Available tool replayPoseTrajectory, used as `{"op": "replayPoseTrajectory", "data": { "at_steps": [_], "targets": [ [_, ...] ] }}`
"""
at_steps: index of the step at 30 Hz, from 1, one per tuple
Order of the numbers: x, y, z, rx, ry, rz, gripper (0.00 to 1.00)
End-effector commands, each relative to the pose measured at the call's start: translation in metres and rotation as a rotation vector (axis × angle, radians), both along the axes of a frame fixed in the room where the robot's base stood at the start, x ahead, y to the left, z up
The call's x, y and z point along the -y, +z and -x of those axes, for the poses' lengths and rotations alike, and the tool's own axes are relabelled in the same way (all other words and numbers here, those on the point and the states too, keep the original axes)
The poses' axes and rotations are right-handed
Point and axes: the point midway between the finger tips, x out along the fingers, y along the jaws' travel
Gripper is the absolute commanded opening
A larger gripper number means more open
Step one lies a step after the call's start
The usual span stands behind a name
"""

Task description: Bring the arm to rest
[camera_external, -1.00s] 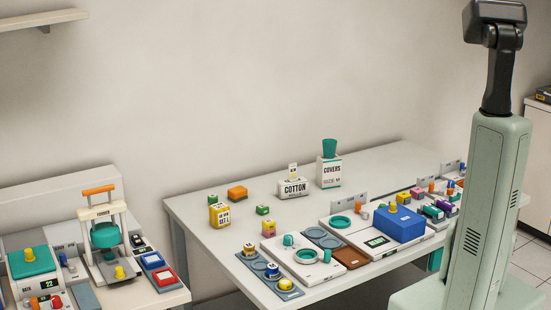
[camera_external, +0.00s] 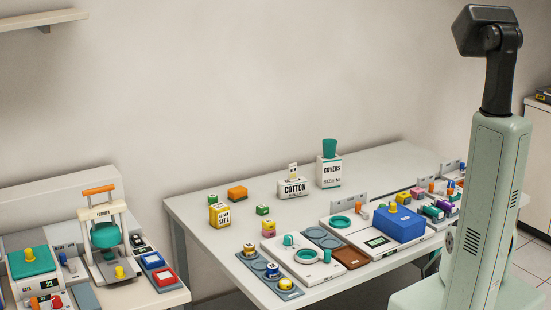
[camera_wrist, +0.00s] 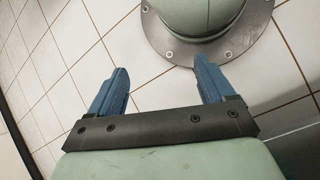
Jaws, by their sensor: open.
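My gripper (camera_wrist: 162,85) shows in the wrist view with its two blue fingers spread wide apart and nothing between them. Below the fingers I see pale floor tiles. A round pale green base with a bolted grey flange, which is mine, lies just beyond the fingertips in that view. In the external view my column and a dark upper joint stand at the right. My gripper is not visible there.
A second bench (camera_external: 176,299) with a former device (camera_external: 104,240) is at the far left. Open floor shows at the right.

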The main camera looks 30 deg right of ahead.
Motion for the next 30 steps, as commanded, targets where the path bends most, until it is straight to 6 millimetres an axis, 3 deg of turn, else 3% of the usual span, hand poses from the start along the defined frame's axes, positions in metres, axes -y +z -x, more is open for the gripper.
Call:
{"op": "replayPoseTrajectory", "data": {
  "at_steps": [18, 24, 30],
  "targets": [
    [-0.111, -0.003, -0.034, 0.029, 0.280, -0.184, 0.82],
    [-0.133, -0.004, -0.036, 0.035, 0.335, -0.223, 0.82],
    [-0.136, -0.004, -0.036, 0.035, 0.343, -0.228, 0.82]
  ]
}}
